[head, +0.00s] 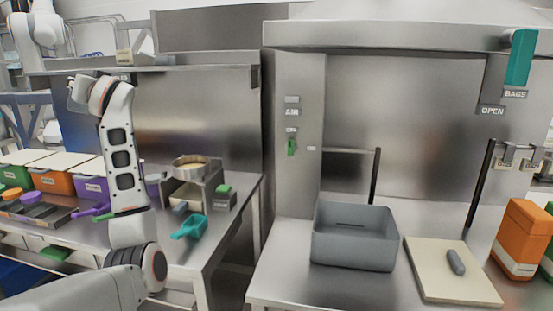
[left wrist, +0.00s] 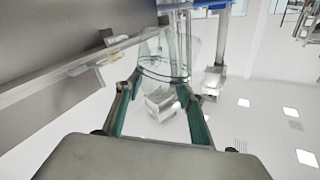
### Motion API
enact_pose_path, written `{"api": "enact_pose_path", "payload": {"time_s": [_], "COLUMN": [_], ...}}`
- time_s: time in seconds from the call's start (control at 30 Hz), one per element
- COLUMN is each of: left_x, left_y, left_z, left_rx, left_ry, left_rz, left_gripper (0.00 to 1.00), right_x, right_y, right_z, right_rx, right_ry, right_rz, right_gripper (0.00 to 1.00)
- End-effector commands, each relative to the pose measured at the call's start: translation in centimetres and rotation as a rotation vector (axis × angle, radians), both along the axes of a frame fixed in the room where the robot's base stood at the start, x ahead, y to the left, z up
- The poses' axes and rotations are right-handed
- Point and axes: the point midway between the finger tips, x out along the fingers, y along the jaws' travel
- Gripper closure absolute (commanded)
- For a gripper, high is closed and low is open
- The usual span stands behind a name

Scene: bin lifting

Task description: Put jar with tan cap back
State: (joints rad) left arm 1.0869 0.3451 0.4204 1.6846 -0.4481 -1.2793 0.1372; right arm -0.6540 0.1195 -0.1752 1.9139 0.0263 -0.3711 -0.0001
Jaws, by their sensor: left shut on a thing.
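In the left wrist view my left gripper (left wrist: 162,90) has its two teal-lined fingers closed on either side of a clear see-through jar (left wrist: 165,62). The jar is between the fingertips and its far part extends beyond them. I see no tan cap; I cannot tell which end of the jar faces me. In the head view my left arm rises at the left in front of the side counter, and neither its fingers nor the jar can be made out there. My right gripper is in neither view.
A wall shelf (head: 200,63) runs above the left counter, which holds coloured bins, a round sieve (head: 190,163) and a teal scoop (head: 190,227). On the right counter stand a grey bin (head: 353,247), a cutting board (head: 440,283) and an orange container (head: 522,240).

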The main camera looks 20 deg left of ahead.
Motion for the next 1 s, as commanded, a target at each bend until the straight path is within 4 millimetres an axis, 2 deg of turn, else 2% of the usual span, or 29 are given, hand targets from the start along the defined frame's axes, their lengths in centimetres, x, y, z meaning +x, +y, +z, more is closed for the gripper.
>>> {"api": "enact_pose_path", "payload": {"time_s": [0.2, 0.47, 0.73, 1.0], "left_x": [4.1, 6.9, 7.6, 6.3], "left_y": [-7.3, -15.6, -23.2, -30.6], "left_z": [-5.5, -12.8, -20.2, -27.7], "left_rx": [0.002, 0.001, -0.001, -0.003], "left_ry": [0.009, 0.01, 0.011, 0.014], "left_rz": [-0.182, -0.42, -0.648, -0.874], "left_gripper": [0.92, 0.92, 0.92, 0.92], "right_x": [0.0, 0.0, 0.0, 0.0], "right_y": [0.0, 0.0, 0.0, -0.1], "right_z": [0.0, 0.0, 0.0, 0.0], "right_rx": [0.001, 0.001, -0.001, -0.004], "right_ry": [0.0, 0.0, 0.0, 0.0], "right_rz": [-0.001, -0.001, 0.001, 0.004], "right_gripper": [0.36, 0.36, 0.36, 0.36]}}
